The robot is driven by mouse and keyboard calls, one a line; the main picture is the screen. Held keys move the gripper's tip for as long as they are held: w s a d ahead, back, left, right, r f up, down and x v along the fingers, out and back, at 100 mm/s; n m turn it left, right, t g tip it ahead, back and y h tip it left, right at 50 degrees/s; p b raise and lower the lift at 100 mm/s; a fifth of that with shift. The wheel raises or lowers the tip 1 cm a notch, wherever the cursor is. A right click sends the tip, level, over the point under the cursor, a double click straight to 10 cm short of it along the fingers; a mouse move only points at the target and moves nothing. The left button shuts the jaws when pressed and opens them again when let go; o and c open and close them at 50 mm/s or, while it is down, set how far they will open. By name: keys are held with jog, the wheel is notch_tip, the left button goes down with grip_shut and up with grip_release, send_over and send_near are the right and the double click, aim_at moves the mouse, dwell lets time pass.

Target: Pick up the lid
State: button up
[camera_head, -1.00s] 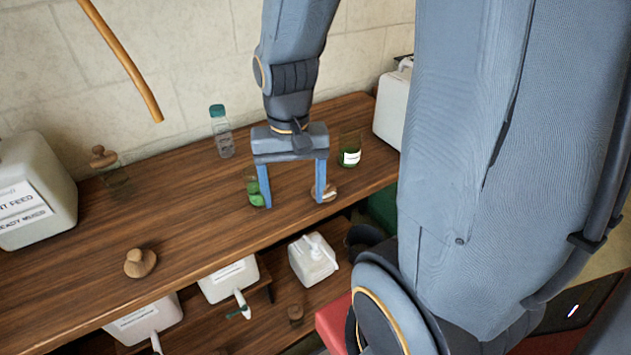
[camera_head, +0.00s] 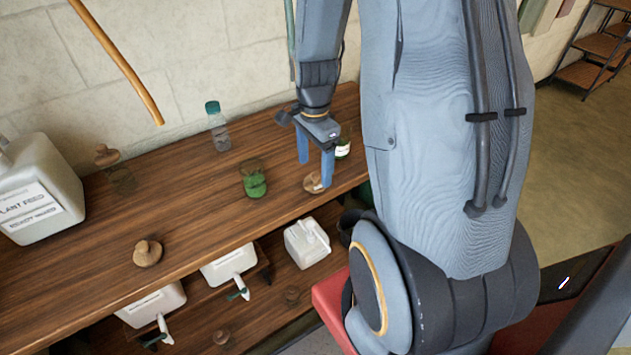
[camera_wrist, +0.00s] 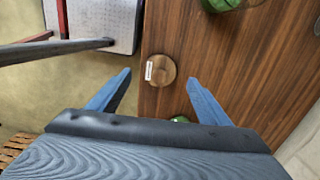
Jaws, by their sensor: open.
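A round wooden lid with a small white label (camera_head: 313,184) lies on the shelf top near its front edge. It also shows in the wrist view (camera_wrist: 160,72), ahead of the fingers and between their lines. My gripper (camera_head: 315,172) is open and empty, pointing down just above this lid. In the wrist view my gripper (camera_wrist: 158,78) has its fingers spread on either side of the lid, apart from it. A second knobbed lid (camera_head: 147,253) lies farther left on the same shelf. One finger partly covers the labelled lid in the head view.
A glass jar with green contents (camera_head: 254,182) stands left of my gripper. A labelled green jar (camera_head: 343,147) stands close behind it. A clear bottle (camera_head: 218,130), a lidded jar (camera_head: 121,180) and a white jug (camera_head: 38,190) stand farther left. White pump containers (camera_head: 307,245) sit below.

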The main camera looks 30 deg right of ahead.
aim_at(315, 174)
jog(key=shift+d+f+p, duration=0.1)
jog(key=shift+f+p, duration=0.3)
jog(key=shift+f, duration=1.7)
jog(key=shift+c, duration=0.2)
jog(key=c, duration=1.1)
